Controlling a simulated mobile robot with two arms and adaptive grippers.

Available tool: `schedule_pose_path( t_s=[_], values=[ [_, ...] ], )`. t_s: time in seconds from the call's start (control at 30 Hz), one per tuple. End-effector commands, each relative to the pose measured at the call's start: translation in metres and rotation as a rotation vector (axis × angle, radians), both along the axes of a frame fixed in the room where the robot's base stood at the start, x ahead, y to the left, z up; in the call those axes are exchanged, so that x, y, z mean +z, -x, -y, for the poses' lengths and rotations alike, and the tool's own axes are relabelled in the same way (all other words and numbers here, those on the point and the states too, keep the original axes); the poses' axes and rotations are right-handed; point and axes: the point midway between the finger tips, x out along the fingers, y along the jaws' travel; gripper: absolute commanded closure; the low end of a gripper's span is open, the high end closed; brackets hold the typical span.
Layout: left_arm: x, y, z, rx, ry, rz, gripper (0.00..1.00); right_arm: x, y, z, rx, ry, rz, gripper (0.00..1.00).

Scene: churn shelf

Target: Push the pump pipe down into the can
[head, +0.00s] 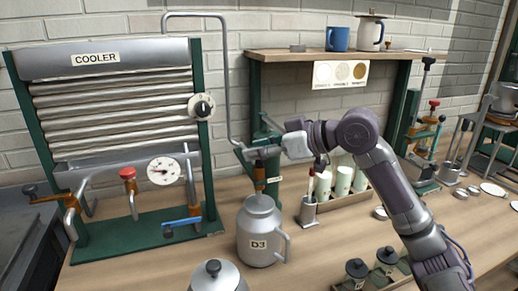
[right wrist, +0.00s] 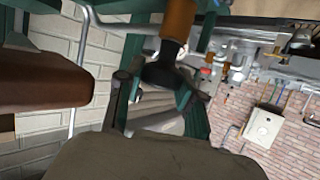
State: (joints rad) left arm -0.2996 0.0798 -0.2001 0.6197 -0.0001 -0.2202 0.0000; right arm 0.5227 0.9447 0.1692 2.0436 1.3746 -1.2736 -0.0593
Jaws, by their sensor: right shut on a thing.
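The can (head: 252,225) is a grey metal can marked D3, standing upright on the bench. The pump pipe (head: 260,172) stands above its mouth, with an orange-brown sleeve and a dark lower part that meets the can's neck; how deep it reaches is hidden. My right gripper (head: 262,153) is shut at the top of the pipe, above the can, its arm coming in from the right. In the right wrist view the pipe's orange sleeve and black part (right wrist: 178,48) show by the dark fingers of my right gripper (right wrist: 155,98). My left gripper is not in view.
The cooler (head: 115,105) with its gauge (head: 163,171) stands at the left. A lidded can (head: 215,278) is at the front. A wooden shelf (head: 290,55) hangs behind.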

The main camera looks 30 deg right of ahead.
Motion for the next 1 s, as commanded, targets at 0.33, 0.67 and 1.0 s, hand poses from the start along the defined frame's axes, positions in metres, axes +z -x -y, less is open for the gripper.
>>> schedule_pose_path(
  t_s=[0.33,0.67,1.0],
  values=[
    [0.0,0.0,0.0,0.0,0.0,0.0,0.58,-0.004,0.0,-0.001,0.004,0.003,-0.011,0.36],
    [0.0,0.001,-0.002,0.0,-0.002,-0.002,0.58,0.01,0.0,-0.001,0.004,0.004,-0.005,0.36],
    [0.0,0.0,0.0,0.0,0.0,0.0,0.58,0.067,0.0,-0.001,0.003,0.004,-0.004,0.36]
  ],
)
